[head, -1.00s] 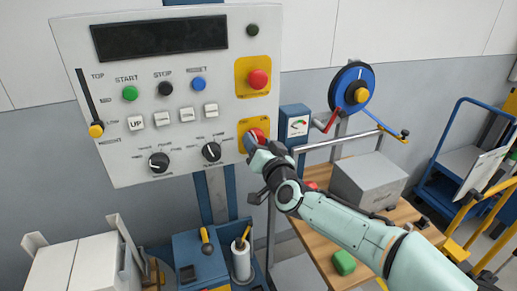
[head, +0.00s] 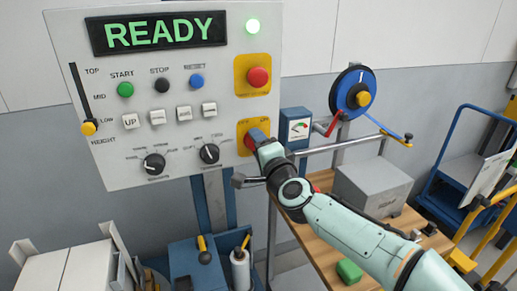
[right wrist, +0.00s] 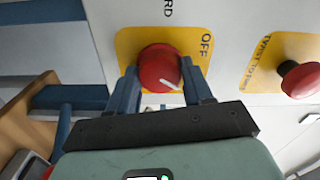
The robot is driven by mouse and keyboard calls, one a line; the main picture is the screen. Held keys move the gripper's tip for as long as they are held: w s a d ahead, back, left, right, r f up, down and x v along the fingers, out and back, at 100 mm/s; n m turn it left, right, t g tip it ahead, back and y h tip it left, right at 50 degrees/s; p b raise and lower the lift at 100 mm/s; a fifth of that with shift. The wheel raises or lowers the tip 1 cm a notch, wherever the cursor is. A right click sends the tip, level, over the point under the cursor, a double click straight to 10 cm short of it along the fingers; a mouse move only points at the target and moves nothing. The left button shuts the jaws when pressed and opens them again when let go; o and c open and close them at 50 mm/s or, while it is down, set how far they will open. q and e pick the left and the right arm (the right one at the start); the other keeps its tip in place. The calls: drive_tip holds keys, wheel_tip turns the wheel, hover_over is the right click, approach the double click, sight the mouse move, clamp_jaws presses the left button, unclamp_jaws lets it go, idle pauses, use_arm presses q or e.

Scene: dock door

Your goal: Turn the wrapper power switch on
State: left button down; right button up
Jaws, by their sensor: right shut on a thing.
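The wrapper power switch is a red rotary knob on a yellow plate at the lower right of the control panel (head: 110,75). In the right wrist view the red knob (right wrist: 158,66) has a white pointer mark slanting to its lower right edge, and the label OFF is to its right. My right gripper (head: 257,138) is at the knob, with its blue fingers shut on either side of it. My left gripper is not in view.
A red mushroom button (head: 258,77) on a yellow plate sits just above the switch; it also shows in the right wrist view (right wrist: 300,79). A gauge box (head: 297,128) and a blue reel (head: 355,90) stand to the right. A wooden table (head: 310,238) lies below my arm.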

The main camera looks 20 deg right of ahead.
drive_tip(key=shift+m+b, duration=0.3)
drive_tip(key=shift+m, duration=0.7)
drive_tip(key=o, duration=1)
drive_tip(key=shift+o, duration=0.2)
drive_tip(key=s, duration=1.3)
drive_tip(key=shift+s+a, duration=0.15)
drive_tip(key=shift+a, duration=0.25)
